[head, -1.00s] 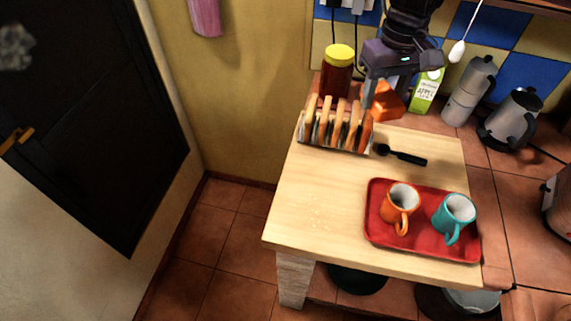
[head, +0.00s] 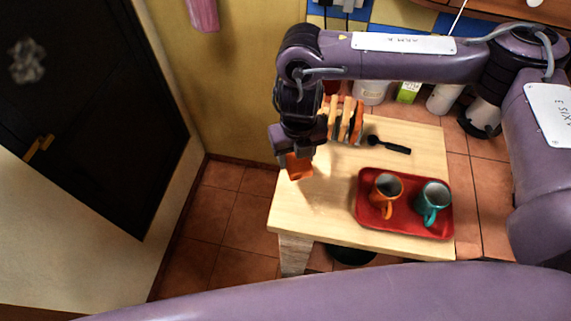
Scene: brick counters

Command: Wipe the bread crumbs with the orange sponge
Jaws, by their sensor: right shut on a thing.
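The orange sponge (head: 299,169) is held in my right gripper (head: 291,154), which is shut on it. The gripper points down over the left part of the wooden board table (head: 330,205). I cannot tell whether the sponge touches the wood. The bread crumbs, pale specks on the left front of the board in the earlier view, are too faint to make out now. My left gripper is not in view.
A red tray (head: 404,223) with an orange mug (head: 386,190) and a teal mug (head: 433,197) stands on the right. A toast rack (head: 345,120) with bread is behind the gripper, with a black spoon (head: 390,145) beside it. The left front of the board is clear.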

